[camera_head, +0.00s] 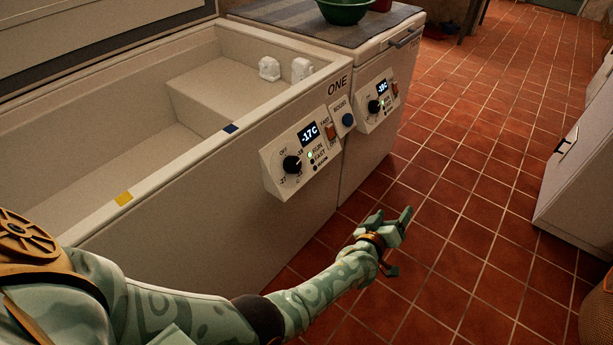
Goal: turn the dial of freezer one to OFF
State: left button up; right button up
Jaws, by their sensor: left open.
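Freezer one (215,215) is a white chest freezer with its lid up and "ONE" printed at its front right corner. Its control panel (302,155) carries a black dial (292,165), a display reading -17C (309,134), a lit green lamp by RUN, and an orange switch (331,133). OFF is marked at the dial's upper left. The dial's exact pointer direction is too small to tell. My left gripper (401,222) is open and empty above the floor, to the right of and below the panel, apart from it. My right gripper is not in view.
A second freezer (368,165) with its own panel and dial (374,106) stands close behind on the right. A green bowl (343,10) rests on the second freezer's mat. The tiled floor (470,190) is clear toward a white cabinet (578,180).

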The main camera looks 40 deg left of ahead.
pick_arm(q)
jog(key=w+a+r+n+t+y+b, duration=0.2)
jog(key=w+r+n+t+y+b, duration=0.15)
jog(key=w+r+n+y, duration=0.45)
jog(key=s+a+r+n+g+y+b, duration=0.1)
jog(key=a+r+n+g+y, duration=0.4)
jog(key=n, duration=0.6)
jog(key=a+r+n+g+y, duration=0.35)
jog(key=r+n, duration=0.35)
jog(key=n, duration=0.3)
jog(key=n+g+h, duration=0.2)
jog(key=n+g, duration=0.9)
jog(key=n, duration=0.5)
send_near(296, 164)
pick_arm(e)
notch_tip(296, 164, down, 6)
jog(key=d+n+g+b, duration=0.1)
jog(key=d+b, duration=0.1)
pick_arm(q)
jog(key=b+x, duration=0.2)
jog(key=x, duration=0.6)
jog(key=shift+a+f, duration=0.2)
jog(key=shift+a, duration=0.25)
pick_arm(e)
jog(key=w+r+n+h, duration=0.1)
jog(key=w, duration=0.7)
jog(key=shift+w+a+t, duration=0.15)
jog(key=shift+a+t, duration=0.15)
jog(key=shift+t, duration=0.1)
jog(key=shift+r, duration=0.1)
